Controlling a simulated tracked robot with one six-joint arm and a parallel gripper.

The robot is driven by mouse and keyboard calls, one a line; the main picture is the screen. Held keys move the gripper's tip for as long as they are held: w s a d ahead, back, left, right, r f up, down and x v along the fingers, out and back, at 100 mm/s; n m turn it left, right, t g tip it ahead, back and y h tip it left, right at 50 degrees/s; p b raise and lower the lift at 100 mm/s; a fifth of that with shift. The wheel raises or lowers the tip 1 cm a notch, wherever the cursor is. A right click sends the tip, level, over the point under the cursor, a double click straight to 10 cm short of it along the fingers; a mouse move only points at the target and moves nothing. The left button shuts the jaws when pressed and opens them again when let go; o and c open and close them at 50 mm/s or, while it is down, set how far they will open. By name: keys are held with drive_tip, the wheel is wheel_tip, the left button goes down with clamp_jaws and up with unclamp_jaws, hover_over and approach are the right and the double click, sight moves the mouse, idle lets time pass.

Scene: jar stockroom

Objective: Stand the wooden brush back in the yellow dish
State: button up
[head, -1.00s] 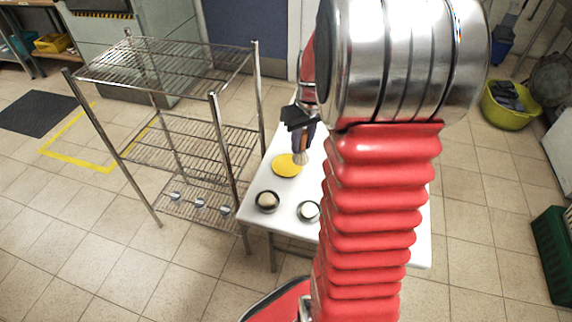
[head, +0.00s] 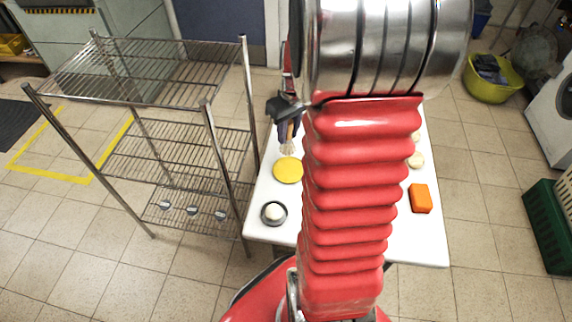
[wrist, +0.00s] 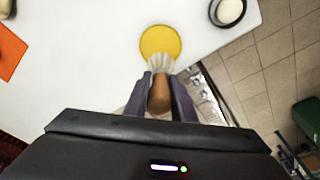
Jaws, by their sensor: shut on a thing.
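The yellow dish (head: 288,170) lies flat on the white table, left of my arm in the head view. It also shows at the top middle of the wrist view (wrist: 160,41). My gripper (head: 287,122) is shut on the wooden brush (wrist: 159,96), which has a brown handle and pale bristles. The brush hangs bristles down, and its bristle end (head: 287,149) is at the dish's far edge in the head view. In the wrist view the bristles overlap the dish's near edge. I cannot tell whether they touch it.
A dark bowl with a pale round thing (head: 274,213) stands nearer on the white table (head: 430,240). An orange block (head: 421,198) and pale round things (head: 415,160) lie right of my arm. A wire rack (head: 200,130) stands close to the table's left.

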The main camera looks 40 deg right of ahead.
sight(290, 141)
drive_tip(key=shift+d, duration=0.15)
drive_tip(key=shift+s+f, duration=0.15)
drive_tip(key=shift+f, duration=0.4)
drive_tip(key=shift+d+f, duration=0.1)
drive_tip(key=shift+f, duration=2.45)
drive_tip(key=shift+f, duration=1.9)
drive_tip(key=o, duration=1.1)
drive_tip(key=shift+c, duration=0.2)
